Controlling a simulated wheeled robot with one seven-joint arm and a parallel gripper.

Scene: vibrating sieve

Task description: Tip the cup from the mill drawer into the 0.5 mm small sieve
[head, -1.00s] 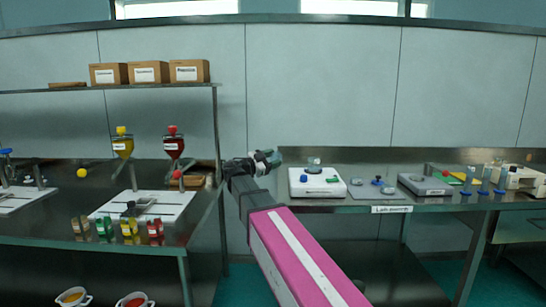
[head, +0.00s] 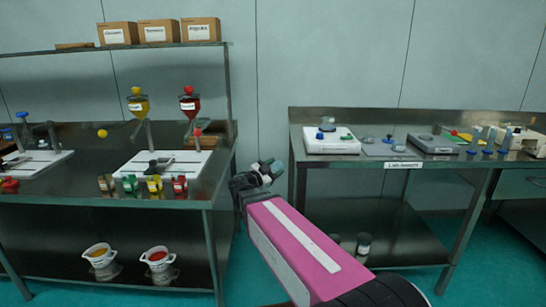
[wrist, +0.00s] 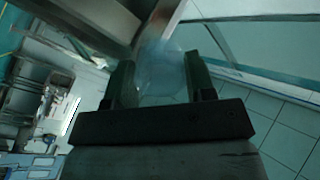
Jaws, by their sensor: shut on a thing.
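My gripper (head: 268,170) is held out in front of the gap between the two benches in the head view. In the wrist view, its two dark fingers (wrist: 160,80) are closed on a clear, see-through cup (wrist: 160,72). The cup's contents cannot be made out, and its tilt is unclear. Small grey and blue round pieces (head: 388,139) lie on a grey mat on the right bench. I cannot tell which thing is the 0.5 mm small sieve. A cream machine (head: 527,142) stands at the far right of that bench; whether it is the mill is unclear.
The right bench (head: 345,165) carries a white device (head: 331,141) and a grey device (head: 433,144). Open floor shows between the benches.

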